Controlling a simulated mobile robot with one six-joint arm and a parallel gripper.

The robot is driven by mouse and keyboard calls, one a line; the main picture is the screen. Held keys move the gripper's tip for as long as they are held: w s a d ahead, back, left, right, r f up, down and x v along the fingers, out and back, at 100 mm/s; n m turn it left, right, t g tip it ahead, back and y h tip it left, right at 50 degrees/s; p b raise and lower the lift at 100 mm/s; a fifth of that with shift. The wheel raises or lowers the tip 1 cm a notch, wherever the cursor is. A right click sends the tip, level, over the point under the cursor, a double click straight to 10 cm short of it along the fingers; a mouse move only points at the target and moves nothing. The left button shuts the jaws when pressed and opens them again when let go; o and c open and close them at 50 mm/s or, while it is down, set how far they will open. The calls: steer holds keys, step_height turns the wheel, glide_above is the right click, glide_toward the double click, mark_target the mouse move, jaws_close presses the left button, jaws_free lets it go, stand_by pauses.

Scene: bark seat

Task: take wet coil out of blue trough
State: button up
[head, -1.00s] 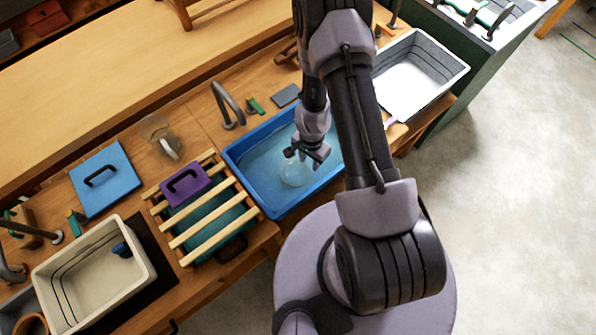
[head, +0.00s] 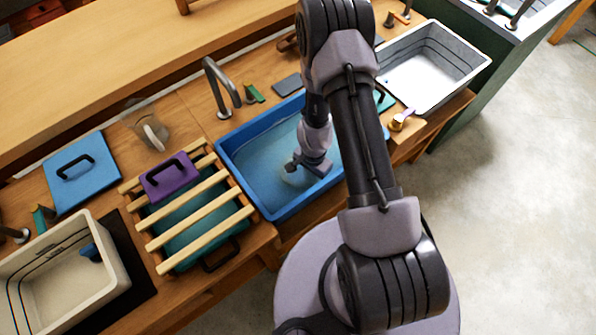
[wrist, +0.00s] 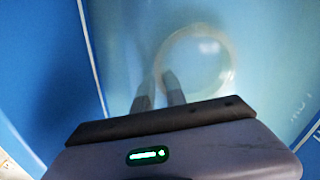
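The blue trough (head: 242,180) is set in the wooden counter and holds water that looks pale blue. The wet coil is a pale, translucent ring lying low in the trough; its rim (wrist: 232,62) shows clearly in the wrist view. In the head view the coil (head: 292,181) is a faint pale patch, partly hidden by my gripper. My gripper (head: 296,167) points down inside the trough at the coil. In the wrist view its two narrow fingers (wrist: 158,90) stand a little apart at the coil's left rim, one outside the ring and one at or inside its edge. Contact cannot be told.
A slatted wooden rack (head: 200,223) with a purple handled block (head: 168,177) stands left of the trough. A grey faucet (head: 222,85) rises behind it. A white basin (head: 435,65) is at right, a cream basin (head: 65,275) at far left. A glass jug (head: 150,130) stands behind the rack.

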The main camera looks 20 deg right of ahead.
jaws_close()
